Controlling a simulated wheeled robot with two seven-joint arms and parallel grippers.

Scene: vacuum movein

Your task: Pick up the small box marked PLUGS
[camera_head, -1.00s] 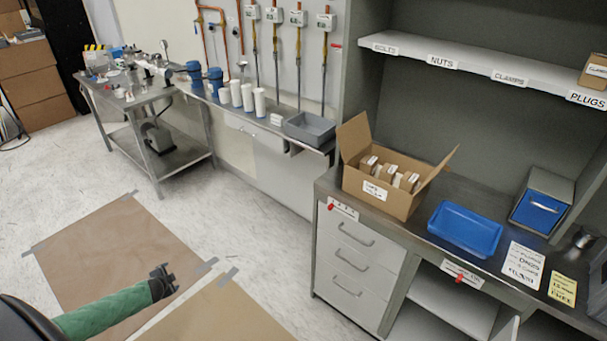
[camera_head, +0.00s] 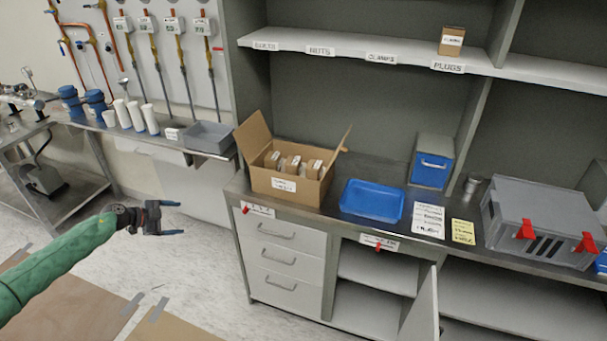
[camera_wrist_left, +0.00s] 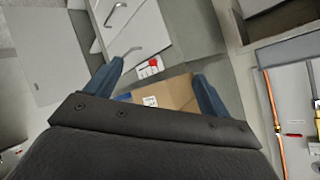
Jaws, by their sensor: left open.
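An open cardboard carton (camera_head: 285,187) stands on the counter with several small boxes (camera_head: 293,164) inside. Their labels are too small to read, so I cannot tell which is marked PLUGS. Another small labelled box (camera_head: 452,41) sits on the shelf above the PLUGS label (camera_head: 447,67); its own label is not readable. My right gripper is not in view.
A blue tray (camera_head: 371,201), a blue-fronted bin (camera_head: 431,161) and a grey case (camera_head: 541,226) with red latches stand on the counter. A cabinet door (camera_head: 421,308) hangs open below. The shelf (camera_head: 380,44) overhangs the counter.

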